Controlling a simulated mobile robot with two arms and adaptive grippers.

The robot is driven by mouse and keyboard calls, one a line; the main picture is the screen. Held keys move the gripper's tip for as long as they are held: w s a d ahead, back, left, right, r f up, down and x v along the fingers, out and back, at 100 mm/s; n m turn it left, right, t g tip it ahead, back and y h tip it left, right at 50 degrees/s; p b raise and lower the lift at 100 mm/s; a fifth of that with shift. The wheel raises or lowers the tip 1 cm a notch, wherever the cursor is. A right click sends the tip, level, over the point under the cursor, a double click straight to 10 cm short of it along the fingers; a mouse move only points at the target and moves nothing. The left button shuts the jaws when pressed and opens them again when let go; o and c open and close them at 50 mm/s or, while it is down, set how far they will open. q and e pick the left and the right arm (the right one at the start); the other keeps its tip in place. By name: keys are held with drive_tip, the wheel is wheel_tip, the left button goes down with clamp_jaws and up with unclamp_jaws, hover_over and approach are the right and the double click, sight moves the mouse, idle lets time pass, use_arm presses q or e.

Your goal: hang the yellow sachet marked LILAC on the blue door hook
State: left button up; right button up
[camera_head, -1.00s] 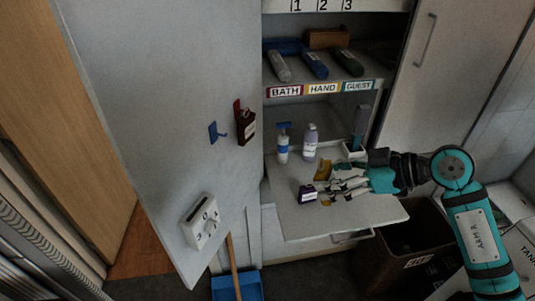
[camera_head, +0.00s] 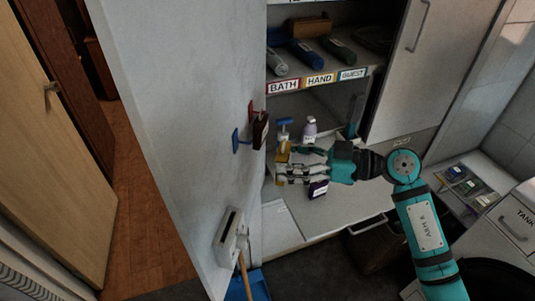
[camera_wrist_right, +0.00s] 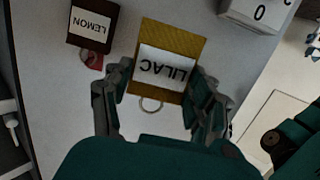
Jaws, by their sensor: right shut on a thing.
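The yellow sachet marked LILAC (camera_wrist_right: 168,45) is in my right gripper (camera_wrist_right: 157,92), between its two fingers in the right wrist view. Its label reads upside down there, and a pale ring (camera_wrist_right: 151,105) shows at its near edge. In the head view the yellow sachet (camera_head: 283,153) is small, at the tips of my right gripper (camera_head: 282,172), above the pull-out shelf. The blue door hook (camera_head: 236,140) is on the open pale door, left of the sachet and apart from it. The blue hook is not seen in the wrist view. My left gripper is not in view.
A dark sachet marked LEMON (camera_wrist_right: 90,28) hangs on the red hook (camera_head: 251,109), beside the blue hook. A white dial box (camera_head: 230,237) is lower on the door (camera_head: 175,130). Bottles (camera_head: 309,130) and a dark purple packet (camera_head: 318,188) stand on the shelf (camera_head: 320,210).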

drive_tip(key=shift+s+d+b, duration=0.15)
drive_tip(key=shift+d+b, duration=0.2)
drive_tip(key=shift+d, duration=0.2)
drive_tip(key=shift+a, duration=0.1)
drive_tip(key=b+x, duration=0.1)
drive_tip(key=x, duration=0.2)
drive_tip(key=shift+a, duration=0.2)
drive_tip(key=shift+w+a+b, duration=0.2)
drive_tip(key=shift+a+b, duration=0.2)
drive_tip(key=shift+b, duration=0.35)
drive_tip(key=shift+b+x, duration=1.2)
drive_tip(key=shift+x, duration=0.6)
drive_tip(key=shift+w+a+r+p, duration=0.1)
drive_tip(key=shift+a+r+p, duration=0.2)
drive_tip(key=shift+p, duration=0.15)
drive_tip(key=shift+w+a+f+p, duration=0.15)
drive_tip(key=shift+a+f+p, duration=0.2)
drive_tip(key=shift+p, duration=0.15)
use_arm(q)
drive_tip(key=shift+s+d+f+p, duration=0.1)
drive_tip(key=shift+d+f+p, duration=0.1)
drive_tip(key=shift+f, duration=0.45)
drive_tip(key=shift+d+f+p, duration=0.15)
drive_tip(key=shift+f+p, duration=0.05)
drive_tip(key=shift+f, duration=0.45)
use_arm(e)
drive_tip(key=shift+f, duration=0.15)
